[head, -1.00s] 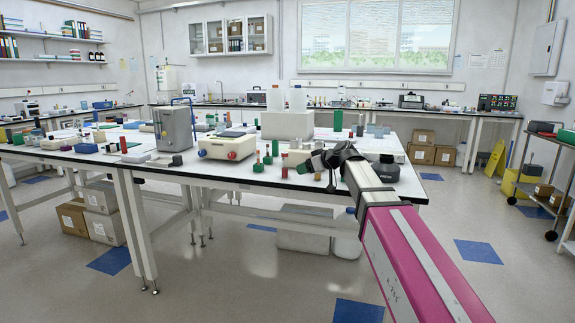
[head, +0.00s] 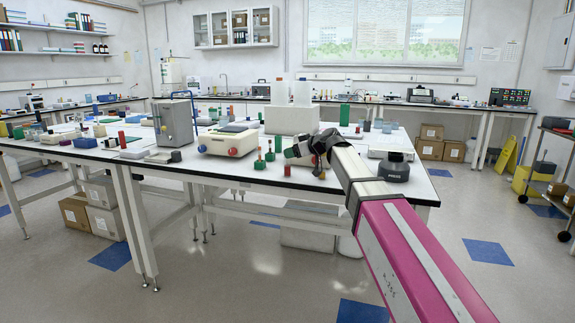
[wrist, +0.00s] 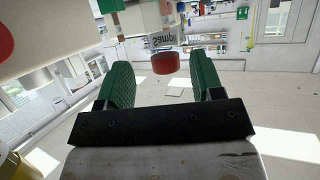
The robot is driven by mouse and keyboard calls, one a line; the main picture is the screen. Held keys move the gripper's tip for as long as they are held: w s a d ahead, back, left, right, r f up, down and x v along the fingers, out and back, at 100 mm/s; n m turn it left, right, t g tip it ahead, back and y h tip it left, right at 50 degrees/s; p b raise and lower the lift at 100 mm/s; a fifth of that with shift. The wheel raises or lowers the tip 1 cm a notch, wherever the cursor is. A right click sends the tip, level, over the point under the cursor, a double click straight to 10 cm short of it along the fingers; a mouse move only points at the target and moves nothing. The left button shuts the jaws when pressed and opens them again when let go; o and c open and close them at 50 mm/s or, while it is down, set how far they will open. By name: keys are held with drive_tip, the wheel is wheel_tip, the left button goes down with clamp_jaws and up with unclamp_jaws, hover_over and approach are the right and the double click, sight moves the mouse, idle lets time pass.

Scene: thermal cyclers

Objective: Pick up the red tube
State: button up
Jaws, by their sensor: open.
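A tube with a red cap (wrist: 165,63) and a clear, labelled body (wrist: 161,30) shows just beyond my gripper in the wrist view. The cap lies in line with the gap between the fingers, and I see no contact. My gripper (wrist: 163,72) has green ribbed pads spread wide and empty. In the head view my gripper (head: 292,152) is over the table's front edge, pointing left, beside small red and green items. I cannot tell the tube apart there; the gripper may hide it.
Green-based pieces (head: 260,162) stand just left of my gripper. A white device with a red knob (head: 228,140) and a grey machine (head: 173,122) are farther left. A dark round device (head: 395,167) sits right of my forearm. A white block (head: 291,120) stands behind.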

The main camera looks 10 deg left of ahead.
drive_tip(key=x, duration=0.5)
drive_tip(key=shift+s+a+r, duration=0.1)
drive_tip(key=shift+s+a, duration=0.05)
drive_tip(key=shift+s, duration=0.05)
drive_tip(key=c, duration=0.9)
